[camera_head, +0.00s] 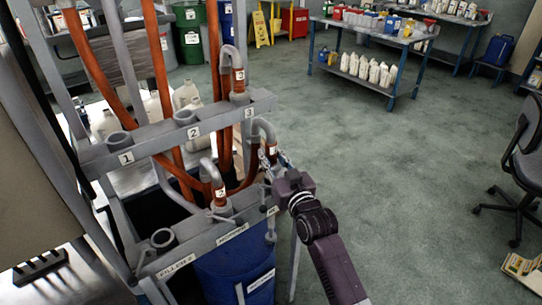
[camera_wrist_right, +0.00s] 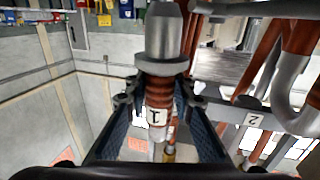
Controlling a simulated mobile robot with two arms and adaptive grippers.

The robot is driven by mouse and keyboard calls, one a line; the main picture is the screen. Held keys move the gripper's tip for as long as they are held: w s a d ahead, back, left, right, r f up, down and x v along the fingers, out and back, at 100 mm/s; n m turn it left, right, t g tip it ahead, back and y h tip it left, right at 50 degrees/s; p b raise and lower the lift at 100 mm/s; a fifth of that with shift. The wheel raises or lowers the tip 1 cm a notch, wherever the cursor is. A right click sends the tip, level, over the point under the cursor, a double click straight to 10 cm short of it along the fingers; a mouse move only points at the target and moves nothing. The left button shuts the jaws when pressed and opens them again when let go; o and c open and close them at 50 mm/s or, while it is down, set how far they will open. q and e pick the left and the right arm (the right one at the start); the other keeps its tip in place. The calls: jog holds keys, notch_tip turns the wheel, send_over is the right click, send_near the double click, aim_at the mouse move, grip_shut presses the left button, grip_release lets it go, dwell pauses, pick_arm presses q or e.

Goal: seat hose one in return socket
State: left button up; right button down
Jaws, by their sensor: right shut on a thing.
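Hose one (camera_wrist_right: 157,117), a brown-orange hose end with a "1" label and a grey metal nozzle, is held between the fingers of my right gripper (camera_wrist_right: 158,128). In the head view my right gripper (camera_head: 270,163) is at the right end of the rack, shut on the hose beneath its grey bend (camera_head: 264,127). The upper bar has an empty socket 1 (camera_head: 121,142) and an empty socket 2 (camera_head: 185,117). The lower bar has an empty socket (camera_head: 162,238) at its left. I cannot read which one is marked return. My left gripper is out of view.
One hose end (camera_head: 238,75) stands in upper socket 3. Another hose end (camera_head: 217,188) stands at the lower bar. A blue drum (camera_head: 225,278) is below. Orange hoses hang behind the bars. The floor (camera_head: 400,170) to the right is clear up to a chair (camera_head: 522,165).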

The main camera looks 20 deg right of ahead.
jog(key=shift+r, duration=0.1)
jog(key=shift+f+p, duration=0.85)
jog(key=shift+p, duration=0.15)
jog(key=shift+f, duration=0.5)
jog(key=shift+f+b, duration=1.3)
jog(key=shift+f, duration=0.1)
jog(key=c, duration=1.7)
grip_release()
jog(key=o, duration=0.3)
jog(key=shift+f, duration=0.2)
jog(key=shift+s+r, duration=0.1)
